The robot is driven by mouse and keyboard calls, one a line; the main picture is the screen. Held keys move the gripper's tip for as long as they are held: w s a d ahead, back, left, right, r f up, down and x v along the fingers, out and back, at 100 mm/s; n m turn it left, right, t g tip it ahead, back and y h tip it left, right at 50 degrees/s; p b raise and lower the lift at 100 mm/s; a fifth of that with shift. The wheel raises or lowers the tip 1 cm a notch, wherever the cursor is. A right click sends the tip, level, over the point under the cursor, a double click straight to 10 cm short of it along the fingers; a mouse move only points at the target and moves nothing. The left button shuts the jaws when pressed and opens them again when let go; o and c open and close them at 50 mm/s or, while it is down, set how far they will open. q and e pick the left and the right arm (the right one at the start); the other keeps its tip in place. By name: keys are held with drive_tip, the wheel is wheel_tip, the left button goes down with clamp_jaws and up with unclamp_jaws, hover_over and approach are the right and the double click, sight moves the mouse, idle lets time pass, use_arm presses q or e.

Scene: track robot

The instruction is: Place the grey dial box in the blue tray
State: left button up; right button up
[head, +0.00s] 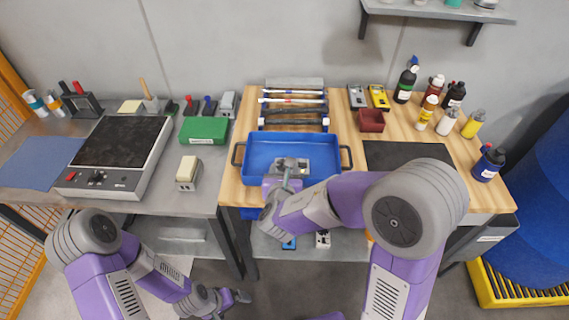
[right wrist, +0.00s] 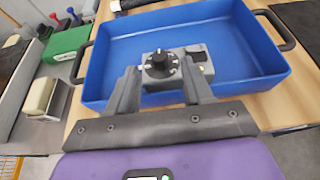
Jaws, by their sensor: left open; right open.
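The blue tray (head: 262,147) stands on the wooden bench top and also fills much of the right wrist view (right wrist: 115,60). The grey dial box (head: 291,164), with a black round dial, appears to sit inside the tray near its front wall. The dial box also shows in the right wrist view (right wrist: 178,68), dial facing up. My right gripper (head: 284,181) is open at the tray's front side; its fingers (right wrist: 165,85) stand on either side of the box, and contact is unclear. My left gripper (head: 240,296) is open and empty, low in front of the benches.
Tools on a rack (head: 293,100) lie behind the tray. A dark mat (head: 395,154) and a small red bin (head: 371,121) are to its right, with several bottles beyond. A green case (head: 204,130) and a beige-topped block (head: 188,171) are on the grey bench at left.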

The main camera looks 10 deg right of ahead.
drive_tip(key=p+v, duration=0.2)
drive_tip(key=v, duration=0.6)
drive_tip(key=s+d+f+m+g, duration=0.2)
drive_tip(key=s+f+m+g, duration=0.25)
drive_tip(key=f, duration=0.45)
drive_tip(key=s+d+f+m+g, duration=0.2)
drive_tip(key=s+f+m+g, duration=0.1)
drive_tip(key=s+f+g, duration=0.4)
drive_tip(key=s+a+f+m+g+y, duration=0.2)
drive_tip(key=s+a+f+m+y, duration=0.1)
drive_tip(key=f+m, duration=0.35)
drive_tip(key=s+a+f+m+g+y, duration=0.25)
drive_tip(key=s+f+m+y, duration=0.2)
drive_tip(key=m, duration=0.35)
drive_tip(key=w+f+m+t, duration=0.3)
drive_tip(key=f+m, duration=0.3)
drive_tip(key=m, duration=0.7)
drive_tip(key=shift+w+d+f+m+t, duration=0.25)
drive_tip(key=shift+d+f+m+t, duration=0.1)
drive_tip(key=shift+d, duration=0.15)
drive_tip(key=shift+r+y, duration=0.1)
drive_tip(key=shift+y, duration=0.15)
